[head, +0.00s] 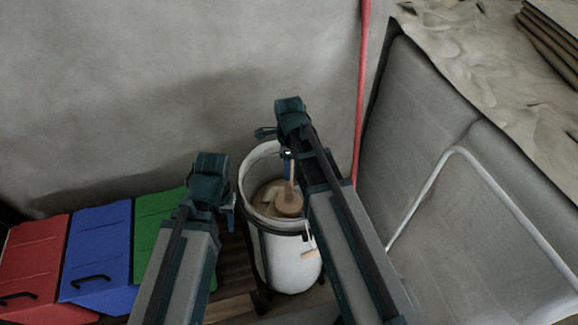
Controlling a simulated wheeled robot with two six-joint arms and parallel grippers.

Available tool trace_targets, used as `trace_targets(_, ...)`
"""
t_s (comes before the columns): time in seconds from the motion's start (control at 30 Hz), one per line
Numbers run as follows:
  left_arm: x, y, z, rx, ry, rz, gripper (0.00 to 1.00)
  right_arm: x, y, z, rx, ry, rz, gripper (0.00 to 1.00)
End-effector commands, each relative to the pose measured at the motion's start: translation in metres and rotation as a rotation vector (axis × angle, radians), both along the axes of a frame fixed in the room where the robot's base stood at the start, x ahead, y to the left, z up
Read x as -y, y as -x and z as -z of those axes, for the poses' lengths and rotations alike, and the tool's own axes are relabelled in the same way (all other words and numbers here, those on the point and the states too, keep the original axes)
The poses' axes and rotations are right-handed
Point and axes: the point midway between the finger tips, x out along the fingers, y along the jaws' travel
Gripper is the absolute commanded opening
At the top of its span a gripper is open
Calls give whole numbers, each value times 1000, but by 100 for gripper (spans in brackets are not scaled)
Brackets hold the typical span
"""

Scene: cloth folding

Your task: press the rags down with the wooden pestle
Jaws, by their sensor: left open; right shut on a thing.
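A white bucket (292,262) with a dark band stands upright below my arms. Tan rags (263,196) lie inside it, partly hidden by the rim and my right arm. The wooden pestle (289,203) is in the bucket, its round head down against or just above the rags; I cannot tell which. My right gripper (288,155) is over the bucket and shut on the upper part of the pestle. My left gripper (229,212) is open and empty, just left of the bucket rim.
Red (35,255), blue (98,250) and green (150,235) lidded bins stand at the left. A grey wall is behind. A red pole (362,100) stands behind the bucket. A grey panel with a white bent tube (425,195) is at the right.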

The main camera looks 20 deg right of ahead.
Motion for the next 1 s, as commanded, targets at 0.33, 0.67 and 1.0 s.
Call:
trace_targets(0.33, 0, 0, 11, 0, 0, 0, 50, 0, 0, 11, -1, 0, 0, 4)
trace_targets(0.67, 0, 0, 19, 0, 0, 0, 50, 0, 0, 19, -1, 0, 0, 4)
trace_targets(1.0, 0, 0, 28, 0, 0, 0, 50, 0, 0, 28, -1, 0, 0, 4)
